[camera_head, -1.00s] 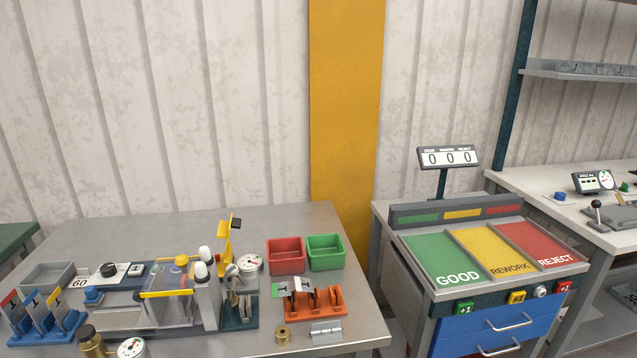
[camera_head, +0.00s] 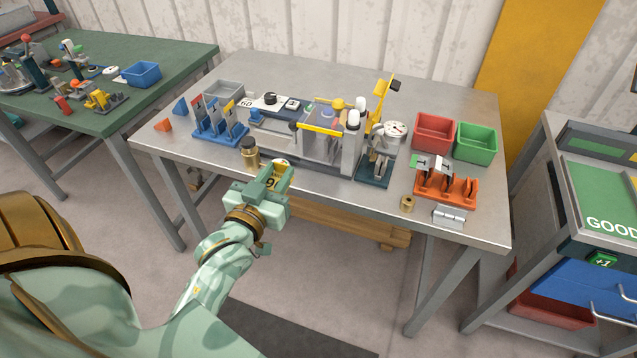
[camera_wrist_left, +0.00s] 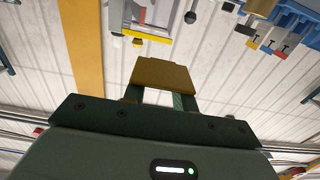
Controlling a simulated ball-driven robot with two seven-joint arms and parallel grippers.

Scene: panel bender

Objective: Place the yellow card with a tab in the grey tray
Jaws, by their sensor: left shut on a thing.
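My left gripper (camera_head: 276,174) is in front of the workbench's near edge, apart from the bench. It is shut on the yellow card (camera_head: 271,183), of which only a small part shows between the fingers. In the left wrist view the card (camera_wrist_left: 162,77) is an ochre plate held at the fingertips; I cannot make out its tab. The grey tray (camera_head: 238,86) stands at the back left of the bench, behind the blue rack, up and left of my gripper. My right gripper is not in view.
A blue rack (camera_head: 205,133) with upright cards and a brass-and-black cylinder (camera_head: 250,153) stand between my gripper and the tray. The panel bender (camera_head: 320,150) fills the bench's middle. Red (camera_head: 434,146) and green (camera_head: 476,156) bins stand right. Bare bench top lies left of the tray.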

